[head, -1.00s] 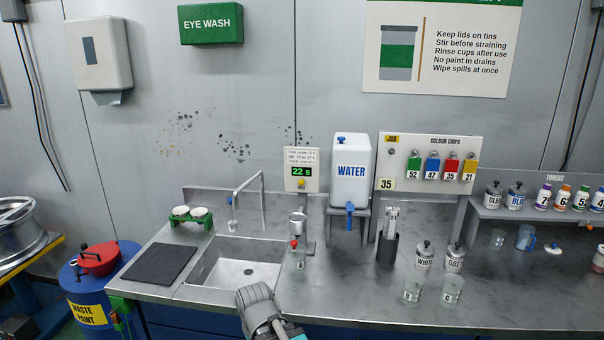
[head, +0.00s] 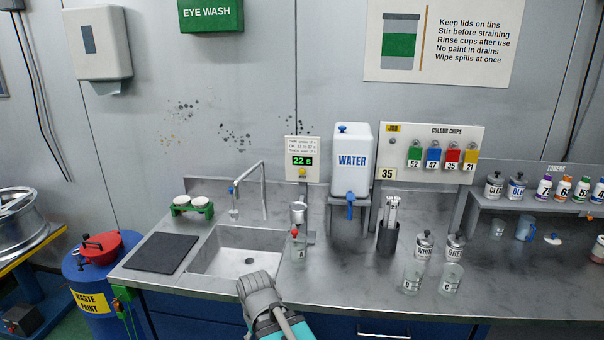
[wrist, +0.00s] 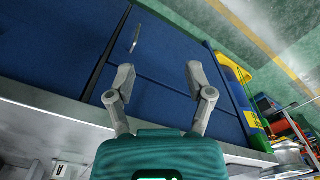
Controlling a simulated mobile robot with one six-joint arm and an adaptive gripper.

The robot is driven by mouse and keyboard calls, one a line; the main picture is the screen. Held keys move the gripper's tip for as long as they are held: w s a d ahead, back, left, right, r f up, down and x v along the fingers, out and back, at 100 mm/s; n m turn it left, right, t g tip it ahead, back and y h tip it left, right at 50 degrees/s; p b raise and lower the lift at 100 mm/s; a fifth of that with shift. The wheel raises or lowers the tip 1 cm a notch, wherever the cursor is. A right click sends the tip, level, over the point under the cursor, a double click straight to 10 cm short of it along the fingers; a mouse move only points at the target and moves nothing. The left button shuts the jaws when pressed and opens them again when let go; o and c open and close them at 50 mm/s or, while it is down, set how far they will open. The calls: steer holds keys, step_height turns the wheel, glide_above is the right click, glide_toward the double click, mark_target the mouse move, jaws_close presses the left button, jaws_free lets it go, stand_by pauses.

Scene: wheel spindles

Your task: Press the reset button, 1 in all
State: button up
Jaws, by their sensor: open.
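A timer box (head: 302,161) with a green "22 s" display is on the wall behind the sink. A small yellow button (head: 302,173) sits under its display; no label on it is readable as reset. My gripper (head: 258,284) is low in front of the sink's front edge in the head view, well below and apart from the box. In the wrist view my gripper (wrist: 158,78) is open and empty, its two fingers spread towards the blue cabinet fronts. The button is not in the wrist view.
The sink (head: 240,255) lies between my gripper and the timer box. Cup A (head: 299,250), a steel cup on a stand (head: 298,213) and the tap (head: 264,190) stand close below the box. The water tank (head: 351,160) is just right.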

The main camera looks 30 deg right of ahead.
jaws_close()
stand_by(1.2)
